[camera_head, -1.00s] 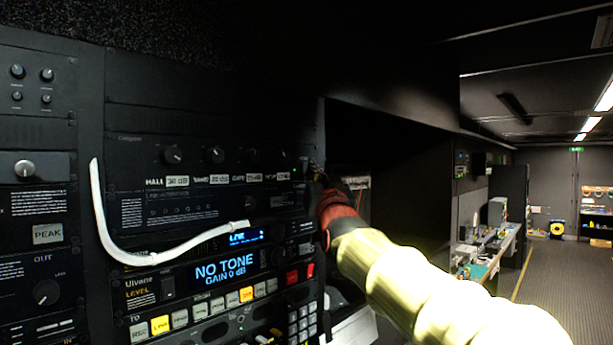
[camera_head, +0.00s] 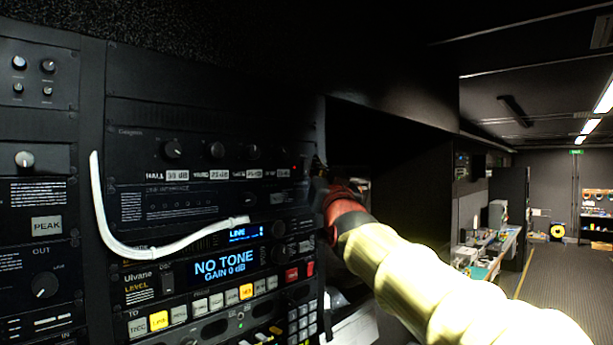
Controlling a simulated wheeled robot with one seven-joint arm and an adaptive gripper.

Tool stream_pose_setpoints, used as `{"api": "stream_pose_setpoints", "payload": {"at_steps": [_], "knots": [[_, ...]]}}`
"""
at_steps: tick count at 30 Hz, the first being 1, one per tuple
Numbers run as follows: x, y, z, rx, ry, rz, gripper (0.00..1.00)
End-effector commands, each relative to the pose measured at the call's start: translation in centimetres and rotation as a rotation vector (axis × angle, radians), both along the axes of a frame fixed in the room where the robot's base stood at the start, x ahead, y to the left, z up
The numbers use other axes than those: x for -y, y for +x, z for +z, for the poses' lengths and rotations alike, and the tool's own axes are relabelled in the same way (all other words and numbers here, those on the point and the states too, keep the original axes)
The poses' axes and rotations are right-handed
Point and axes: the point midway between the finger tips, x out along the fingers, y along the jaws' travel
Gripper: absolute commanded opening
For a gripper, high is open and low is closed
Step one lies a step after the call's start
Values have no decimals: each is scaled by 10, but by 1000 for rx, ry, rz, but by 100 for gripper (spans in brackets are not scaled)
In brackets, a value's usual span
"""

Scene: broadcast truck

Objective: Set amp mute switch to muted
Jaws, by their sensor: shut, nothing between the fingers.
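The amp unit (camera_head: 150,150) is a dark rack panel with a row of knobs and small grey label windows. It sits above the blue-lit display unit in the head view. A tiny red light (camera_head: 294,168) shows near its right end. My gripper (camera_head: 316,180) is shut and dark, at the panel's right edge, beside that light. Its fingertips are hard to make out against the dark rack. The mute switch cannot be made out; it may be hidden by my gripper or lost in the dark.
A white cable (camera_head: 165,250) hangs in a curve across the front of the rack. Below the amp is a unit with a display (camera_head: 223,267) reading NO TONE and a row of buttons. A workbench (camera_head: 485,262) and open floor lie at the right.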

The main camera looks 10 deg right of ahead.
Motion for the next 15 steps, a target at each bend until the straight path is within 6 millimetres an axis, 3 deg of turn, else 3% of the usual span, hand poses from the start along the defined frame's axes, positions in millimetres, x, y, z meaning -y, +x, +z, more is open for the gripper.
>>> {"api": "stream_pose_setpoints", "payload": {"at_steps": [6,15], "knots": [[2,-2,1,2,0,0,0],[17,-24,2,2,0,-2,0]]}}
